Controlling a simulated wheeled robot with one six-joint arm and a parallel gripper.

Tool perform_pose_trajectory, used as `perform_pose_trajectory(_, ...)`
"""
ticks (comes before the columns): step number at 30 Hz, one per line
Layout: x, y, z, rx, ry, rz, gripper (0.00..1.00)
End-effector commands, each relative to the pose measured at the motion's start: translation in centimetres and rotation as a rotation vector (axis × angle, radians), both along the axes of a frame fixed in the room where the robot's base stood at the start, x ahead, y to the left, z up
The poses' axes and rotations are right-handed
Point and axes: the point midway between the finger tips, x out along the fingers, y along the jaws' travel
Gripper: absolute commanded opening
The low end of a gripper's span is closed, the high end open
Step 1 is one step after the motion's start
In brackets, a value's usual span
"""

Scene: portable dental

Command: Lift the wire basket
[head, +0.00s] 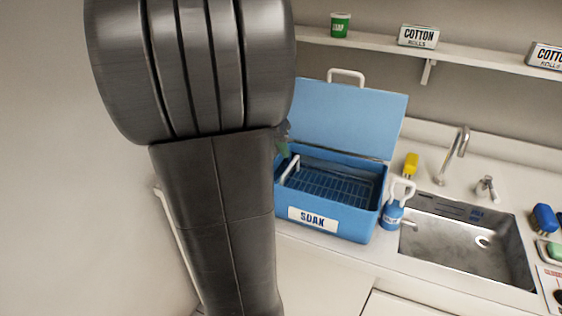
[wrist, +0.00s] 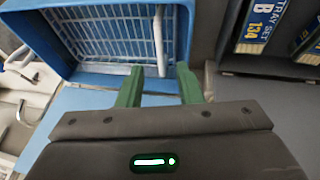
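The wire basket (head: 330,186) sits inside a blue box labelled SOAK (head: 359,222), whose lid (head: 345,117) stands open behind it. A pale handle (head: 290,168) rises at the basket's left end. In the wrist view the basket's white grid (wrist: 105,32) and its handle (wrist: 158,45) show beyond my gripper. The handle's near end lies just past the gap between the fingertips. In the head view my arm hides most of the gripper.
A steel sink (head: 465,248) lies right of the box, with a blue bottle (head: 392,214) between them. A yellow item (head: 411,165) stands behind the bottle. A shelf (head: 470,54) holds a green cup (head: 340,25) and cotton roll boxes (head: 418,36).

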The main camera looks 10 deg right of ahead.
Motion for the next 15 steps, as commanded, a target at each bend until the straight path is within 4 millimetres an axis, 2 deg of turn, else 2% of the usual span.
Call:
perform_pose_trajectory(1,0.2,-0.5,-1.2,0.000,0.006,-0.002,0.32)
perform_pose_trajectory(6,0.9,-1.7,-4.1,0.001,0.004,-0.002,0.32)
perform_pose_trajectory(10,1.2,-2.3,-5.7,0.000,0.004,0.000,0.32)
perform_pose_trajectory(15,1.5,-2.6,-6.6,0.000,0.001,0.001,0.32)
